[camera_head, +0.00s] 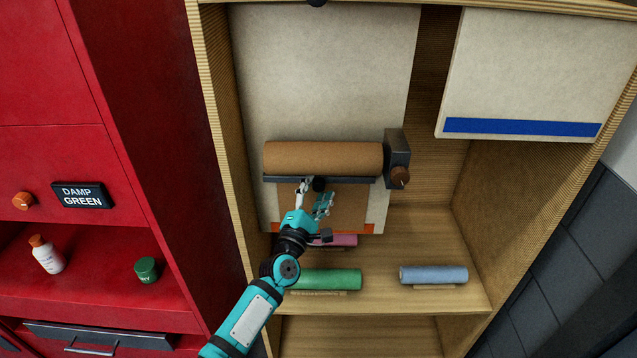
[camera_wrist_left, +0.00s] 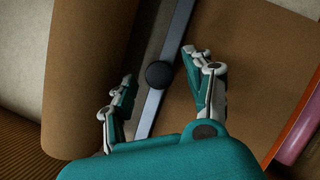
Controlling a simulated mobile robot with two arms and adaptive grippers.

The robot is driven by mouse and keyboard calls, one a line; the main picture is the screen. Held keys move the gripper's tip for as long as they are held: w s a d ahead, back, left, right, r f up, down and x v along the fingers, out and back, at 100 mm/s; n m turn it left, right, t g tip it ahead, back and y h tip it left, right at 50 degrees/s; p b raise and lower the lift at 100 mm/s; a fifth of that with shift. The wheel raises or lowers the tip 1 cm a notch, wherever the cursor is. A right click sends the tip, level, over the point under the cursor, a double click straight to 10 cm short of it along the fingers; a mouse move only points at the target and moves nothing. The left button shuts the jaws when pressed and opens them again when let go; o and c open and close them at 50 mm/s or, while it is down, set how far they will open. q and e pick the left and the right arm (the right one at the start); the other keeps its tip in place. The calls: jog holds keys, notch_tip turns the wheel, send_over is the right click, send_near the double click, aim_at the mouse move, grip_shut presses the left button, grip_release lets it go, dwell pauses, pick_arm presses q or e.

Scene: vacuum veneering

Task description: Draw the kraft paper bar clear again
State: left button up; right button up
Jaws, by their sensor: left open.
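The kraft paper roll (camera_head: 322,158) is mounted across a pale backing board. The bar (camera_head: 350,181) runs just under the roll, a thin grey strip with a round black knob (camera_head: 319,184). Brown paper (camera_head: 350,207) hangs below the bar. My left gripper (camera_head: 313,194) is open in front of the bar. In the left wrist view its two fingers stand apart on either side of the knob (camera_wrist_left: 159,75); I cannot tell whether they touch it. The bar (camera_wrist_left: 180,28) crosses that view diagonally beside the roll (camera_wrist_left: 85,75). My right gripper is not in view.
A dark bracket with a brown knob (camera_head: 399,177) is at the roll's right end. Green (camera_head: 330,280), pink (camera_head: 342,240) and blue (camera_head: 433,274) rolls lie on the shelf below. A board with a blue edge (camera_head: 520,127) is upper right. A red cabinet (camera_head: 165,130) stands left.

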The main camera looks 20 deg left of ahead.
pick_arm(q)
jog(key=shift+x, duration=0.95)
grip_shut()
